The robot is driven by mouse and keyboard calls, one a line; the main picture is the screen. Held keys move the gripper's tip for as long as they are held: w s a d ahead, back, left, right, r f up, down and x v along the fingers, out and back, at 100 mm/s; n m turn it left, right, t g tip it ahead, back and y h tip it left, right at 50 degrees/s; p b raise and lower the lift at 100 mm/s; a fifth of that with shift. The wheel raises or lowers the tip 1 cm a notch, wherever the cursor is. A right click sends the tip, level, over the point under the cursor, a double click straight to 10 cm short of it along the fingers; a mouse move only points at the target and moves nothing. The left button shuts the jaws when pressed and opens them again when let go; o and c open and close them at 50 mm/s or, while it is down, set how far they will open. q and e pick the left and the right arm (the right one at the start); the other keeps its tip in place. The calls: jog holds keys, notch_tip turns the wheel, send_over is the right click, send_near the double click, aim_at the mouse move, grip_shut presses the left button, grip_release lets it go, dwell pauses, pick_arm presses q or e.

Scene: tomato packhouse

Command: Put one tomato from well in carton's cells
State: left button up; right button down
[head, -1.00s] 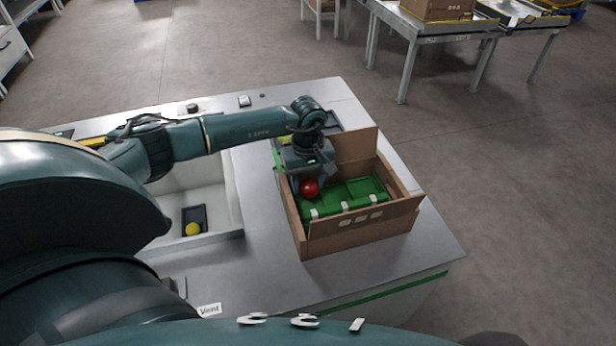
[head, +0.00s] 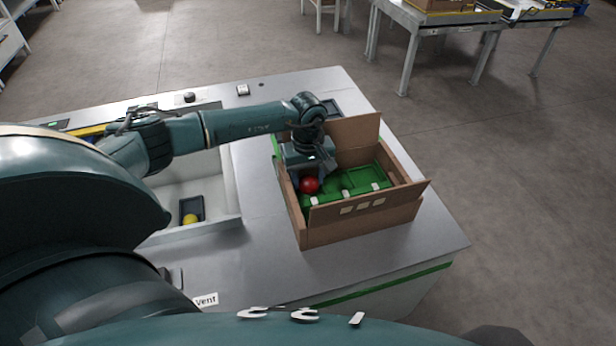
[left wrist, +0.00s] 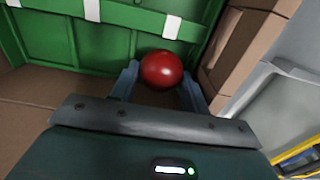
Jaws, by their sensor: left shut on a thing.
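My left gripper (head: 311,182) is shut on a red tomato (head: 310,186). In the left wrist view the tomato (left wrist: 161,70) sits between the two blue fingertips (left wrist: 161,88). The gripper points down inside the left part of the open cardboard carton (head: 365,227). The green cell insert (head: 345,185) with white clips lies in the carton, beside the tomato; I cannot tell whether the tomato touches it. The well (head: 222,196), at left in the counter, holds a dark tray with a yellow tomato (head: 190,219). My right gripper is not in view.
The carton's raised flaps (head: 357,131) stand at its back and front. The grey counter (head: 262,262) is clear in front of the carton and between it and the well. Metal tables (head: 440,25) stand farther off at top right.

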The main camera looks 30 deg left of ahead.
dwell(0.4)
pick_arm(q)
jog(key=o, duration=0.8)
jog(key=c, duration=0.3)
jog(key=shift+r+p, duration=1.9)
jog(key=shift+r, duration=1.1)
